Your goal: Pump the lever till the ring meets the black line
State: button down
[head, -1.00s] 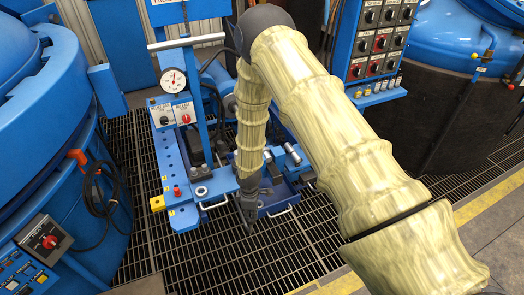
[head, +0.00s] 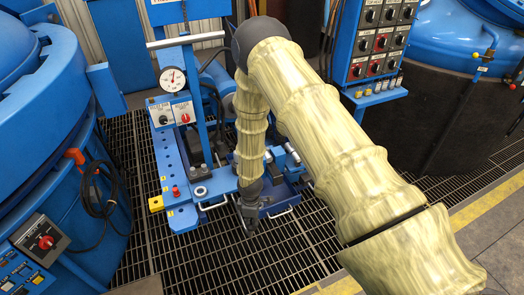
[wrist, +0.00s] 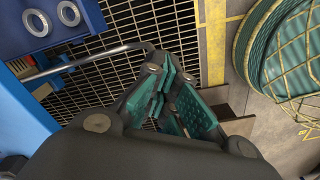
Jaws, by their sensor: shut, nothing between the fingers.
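A blue pump stand (head: 172,165) with a round white dial gauge (head: 173,79) stands left of my arm. A long pale metal bar (head: 186,41) sticks out across its top; I cannot tell for sure whether it is the lever. I cannot make out the ring or the black line. My gripper (head: 251,228) points down in front of the stand's low blue front, near its chrome handles. In the wrist view my gripper (wrist: 172,98) has its teal-padded fingers together and empty, and a bent chrome bar (wrist: 95,60) passes beyond them. My arm hides part of the stand.
Large blue furnace vessels stand at left (head: 40,100) and right (head: 440,40). A switch panel (head: 378,45) is behind my arm. Dark floor grating (head: 200,255) lies open in front. The wrist view shows a green netted round object (wrist: 285,55) at right.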

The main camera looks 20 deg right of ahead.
jog(key=shift+s+f, duration=0.1)
jog(key=shift+f, duration=0.2)
notch_tip(320, 180, up, 10)
jog(key=w+p, duration=0.2)
jog(key=p, duration=0.3)
jog(key=shift+w+r+p, duration=0.2)
jog(key=shift+w+p, duration=0.05)
jog(key=shift+p, duration=0.05)
jog(key=shift+f, duration=0.25)
jog(key=shift+s+f+b, duration=0.35)
jog(key=shift+f+b, duration=0.45)
jog(key=shift+f, duration=0.6)
jog(key=shift+s+f+b, duration=0.4)
jog(key=shift+f+b, duration=0.4)
jog(key=shift+f, duration=0.65)
jog(key=shift+s+f+b, duration=0.35)
jog(key=shift+f+b, duration=0.45)
jog(key=shift+f, duration=0.6)
notch_tip(320, 180, up, 9)
jog(key=w+p, duration=0.2)
jog(key=p, duration=0.3)
jog(key=shift+w, duration=0.1)
